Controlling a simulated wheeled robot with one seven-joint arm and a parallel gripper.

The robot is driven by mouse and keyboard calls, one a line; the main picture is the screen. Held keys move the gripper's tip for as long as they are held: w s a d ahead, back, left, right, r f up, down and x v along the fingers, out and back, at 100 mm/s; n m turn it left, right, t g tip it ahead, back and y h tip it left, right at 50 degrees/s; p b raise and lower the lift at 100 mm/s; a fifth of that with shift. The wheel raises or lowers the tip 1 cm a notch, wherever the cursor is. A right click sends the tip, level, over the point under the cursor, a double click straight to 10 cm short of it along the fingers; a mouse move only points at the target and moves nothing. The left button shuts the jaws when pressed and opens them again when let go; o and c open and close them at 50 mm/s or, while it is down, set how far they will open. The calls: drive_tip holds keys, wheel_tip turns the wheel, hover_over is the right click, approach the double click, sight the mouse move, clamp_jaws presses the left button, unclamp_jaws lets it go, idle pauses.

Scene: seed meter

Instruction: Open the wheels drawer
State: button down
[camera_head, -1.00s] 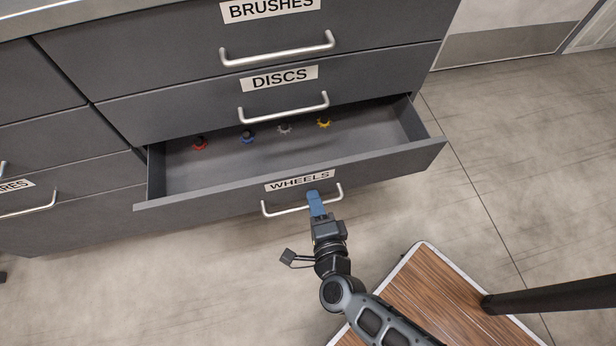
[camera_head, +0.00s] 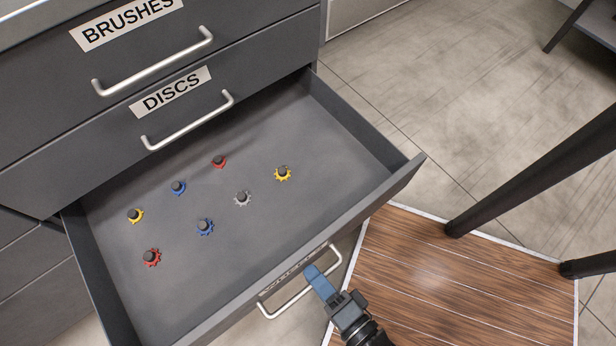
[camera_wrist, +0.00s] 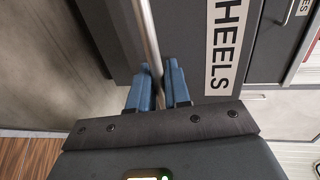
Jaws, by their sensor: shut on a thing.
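The wheels drawer (camera_head: 389,188) is pulled well out of the dark grey cabinet, below the DISCS drawer. Several small toothed wheels in red, blue, yellow and grey, such as a yellow one (camera_head: 283,174), lie spread on its floor. Its front carries a metal bar handle (camera_head: 284,306). My gripper (camera_head: 314,274) has its blue fingers shut on that handle, near its right end. In the wrist view the fingers (camera_wrist: 159,88) stand on both sides of the handle bar (camera_wrist: 148,35), beside the WHEELS label (camera_wrist: 225,45).
The DISCS drawer (camera_head: 60,150) and BRUSHES drawer (camera_head: 50,75) above are closed. A wood-patterned platform (camera_head: 430,290) with a light edge lies on the floor at the lower right, with dark posts (camera_head: 530,180) above it. Grey tiled floor (camera_head: 430,90) is open at the upper right.

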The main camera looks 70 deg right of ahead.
drive_tip(key=shift+s+a, duration=0.1)
drive_tip(key=shift+s, duration=0.05)
drive_tip(key=c, duration=1.3)
unclamp_jaws()
drive_tip(key=shift+c, duration=0.2)
drive_tip(key=v, duration=0.7)
drive_tip(key=shift+s+a, duration=0.2)
drive_tip(key=shift+s, duration=0.2)
drive_tip(key=shift+r, duration=0.1)
